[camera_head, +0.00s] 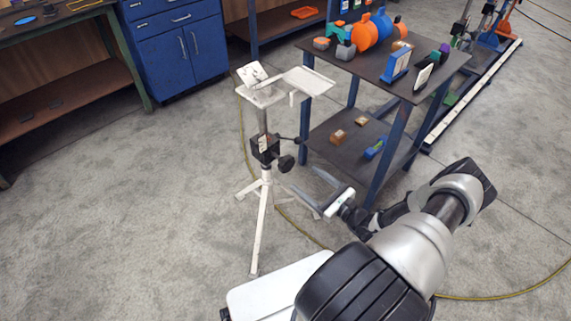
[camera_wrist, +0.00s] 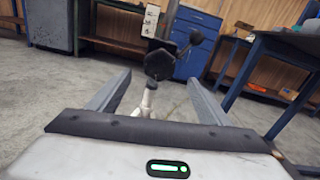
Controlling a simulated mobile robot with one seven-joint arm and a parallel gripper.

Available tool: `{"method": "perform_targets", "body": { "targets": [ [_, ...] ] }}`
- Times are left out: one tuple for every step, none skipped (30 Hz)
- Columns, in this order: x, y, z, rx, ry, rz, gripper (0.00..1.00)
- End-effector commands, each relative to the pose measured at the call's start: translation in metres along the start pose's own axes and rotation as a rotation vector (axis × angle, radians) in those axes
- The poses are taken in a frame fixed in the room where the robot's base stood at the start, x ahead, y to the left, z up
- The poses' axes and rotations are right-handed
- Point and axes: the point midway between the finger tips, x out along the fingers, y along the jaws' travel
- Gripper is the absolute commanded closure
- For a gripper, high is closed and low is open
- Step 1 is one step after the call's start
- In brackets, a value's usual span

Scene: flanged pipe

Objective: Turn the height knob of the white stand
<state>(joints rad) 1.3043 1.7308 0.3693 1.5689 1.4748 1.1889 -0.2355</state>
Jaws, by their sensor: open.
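The white stand (camera_head: 260,215) is upright on tripod legs, with a tray-like top (camera_head: 303,82). A black clamp block (camera_head: 264,148) sits on its column. The black height knob (camera_head: 286,163) sticks out from this block towards my gripper. In the wrist view the knob (camera_wrist: 159,64) looks like a dark, many-sided disc ahead of the fingertips, roughly centred between them. My gripper (camera_head: 304,180) is open and empty, to the lower right of the knob in the head view. In the wrist view the two grey fingers (camera_wrist: 160,78) are spread wide, apparently not touching the knob.
A black lever (camera_wrist: 196,37) juts from the block close to the knob. A dark table (camera_head: 375,72) with pipe parts and a lower shelf stands just right of the stand. A yellow hose (camera_head: 300,232) lies on the floor. Open floor lies left of the stand.

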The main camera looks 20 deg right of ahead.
Motion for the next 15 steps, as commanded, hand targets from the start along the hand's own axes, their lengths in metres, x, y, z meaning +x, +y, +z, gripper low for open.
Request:
{"method": "perform_targets", "body": {
  "targets": [
    [0.013,0.001,-0.001,0.0,-0.002,0.003,0.28],
    [0.019,0.001,-0.001,0.0,-0.002,0.003,0.28],
    [0.028,0.001,-0.001,0.0,-0.002,0.003,0.28],
    [0.035,0.001,-0.001,0.0,-0.002,0.003,0.28],
    [0.041,0.001,-0.001,0.0,-0.002,0.003,0.28],
    [0.05,0.001,-0.001,0.0,-0.002,0.003,0.28],
    [0.057,0.001,-0.001,0.0,-0.002,0.003,0.28],
    [0.063,0.002,-0.001,0.001,-0.001,0.003,0.28],
    [0.071,0.001,-0.001,0.0,-0.002,0.002,0.28],
    [0.077,0.001,-0.001,0.0,-0.002,0.002,0.28],
    [0.082,0.001,-0.001,0.0,-0.001,0.003,0.28],
    [0.089,0.001,-0.001,0.001,-0.001,0.002,0.28],
    [0.093,0.001,-0.001,0.002,-0.001,0.001,0.28],
    [0.098,0.001,-0.001,0.001,-0.002,0.001,0.28],
    [0.102,0.001,-0.001,0.0,-0.001,0.002,0.28]
  ]
}}
